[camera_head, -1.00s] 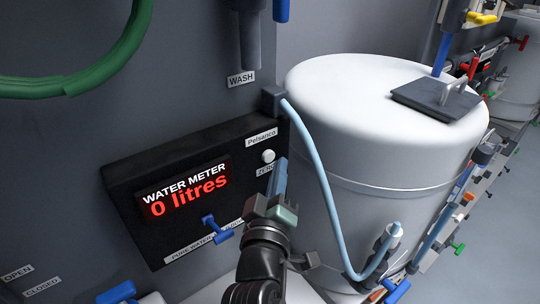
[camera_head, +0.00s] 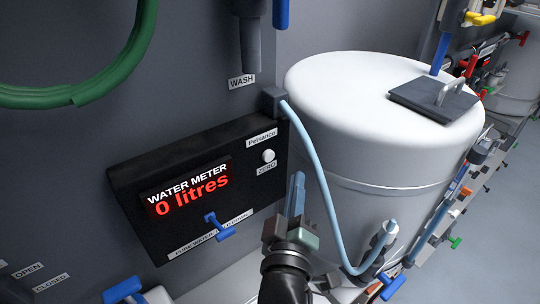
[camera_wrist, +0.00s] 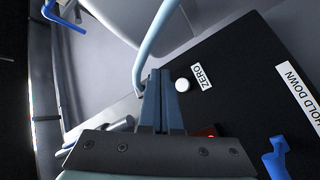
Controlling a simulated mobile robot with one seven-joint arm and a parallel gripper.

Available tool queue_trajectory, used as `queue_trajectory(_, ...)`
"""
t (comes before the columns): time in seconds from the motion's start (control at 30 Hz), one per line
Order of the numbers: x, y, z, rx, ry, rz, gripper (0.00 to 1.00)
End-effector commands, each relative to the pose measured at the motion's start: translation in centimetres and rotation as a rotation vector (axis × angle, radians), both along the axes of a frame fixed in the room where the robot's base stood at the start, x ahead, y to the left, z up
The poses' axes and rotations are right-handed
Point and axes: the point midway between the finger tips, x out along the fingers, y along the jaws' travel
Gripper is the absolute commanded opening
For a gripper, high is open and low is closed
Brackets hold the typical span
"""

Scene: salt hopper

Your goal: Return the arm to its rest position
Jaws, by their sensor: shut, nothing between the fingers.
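My gripper (camera_head: 295,190) is shut and empty in the head view. Its blue fingers point up, in front of the gap between the black meter box and the white tank. In the wrist view the closed fingers (camera_wrist: 162,95) point towards the light blue hose, left of the white ZERO button (camera_wrist: 182,85). The ZERO button also shows in the head view (camera_head: 268,156), up and left of the fingertips, with a visible gap between. The water meter display (camera_head: 188,192) reads 0 litres in red.
The white tank (camera_head: 370,150) stands right of my gripper, with a dark lid hatch (camera_head: 432,100) on top. The light blue hose (camera_head: 322,185) hangs down close to my gripper's right. A blue valve handle (camera_head: 220,229) juts from the meter box. A green hose (camera_head: 110,85) hangs upper left.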

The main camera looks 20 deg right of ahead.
Motion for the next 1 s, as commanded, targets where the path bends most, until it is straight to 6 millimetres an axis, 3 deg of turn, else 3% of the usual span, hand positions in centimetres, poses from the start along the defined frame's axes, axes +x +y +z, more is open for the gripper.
queue_trajectory(0.37,0.2,0.2,0.6,0.009,-0.02,0.007,0.0)
queue_trajectory(0.47,0.9,1.5,4.2,0.072,-0.131,0.052,0.0)
queue_trajectory(0.63,0.5,6.1,14.9,0.273,-0.438,0.241,0.0)
queue_trajectory(0.8,-3.8,11.4,24.6,0.473,-0.7,0.504,0.0)
queue_trajectory(0.9,-6.8,13.6,28.1,0.552,-0.795,0.637,0.0)
queue_trajectory(1.0,-8.9,15.0,30.2,0.6,-0.849,0.728,0.0)
